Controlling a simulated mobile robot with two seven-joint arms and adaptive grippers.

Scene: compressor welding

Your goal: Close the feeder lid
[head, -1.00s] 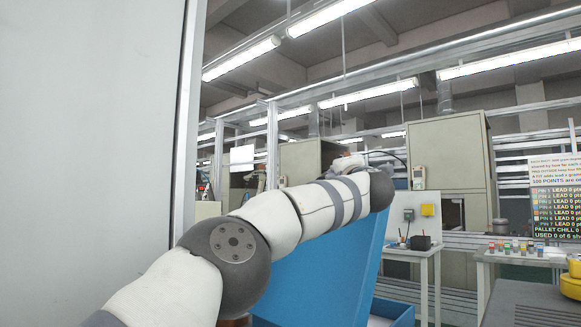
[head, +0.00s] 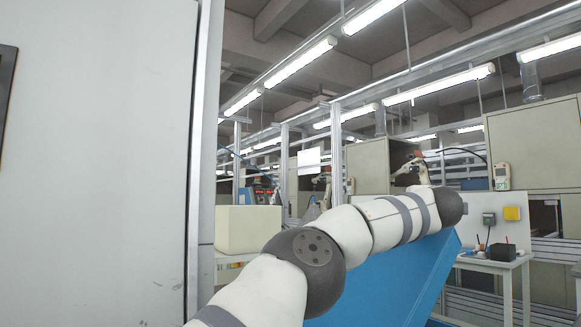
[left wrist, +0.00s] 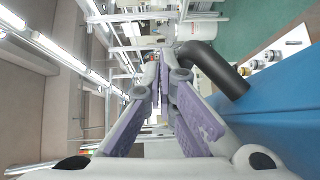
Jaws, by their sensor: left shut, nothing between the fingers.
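The feeder lid appears to be the large blue panel (head: 400,275), standing tilted behind my left arm in the head view. Its lower part runs out of the picture. A blue surface (left wrist: 270,105), probably the same panel, fills the right side of the left wrist view. My left gripper (left wrist: 164,62) is shut and empty, its purple-padded fingers meeting at the tips. It lies beside the blue surface; I cannot tell whether it touches. In the head view my left arm crosses in front of the panel and the gripper is not visible. My right gripper is not in view.
A tall pale panel (head: 100,170) fills the left of the head view, close by. A white table (head: 500,263) with a black holder (head: 502,252) stands behind the blue panel on the right. A black curved pipe (left wrist: 215,68) shows near the fingers in the left wrist view.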

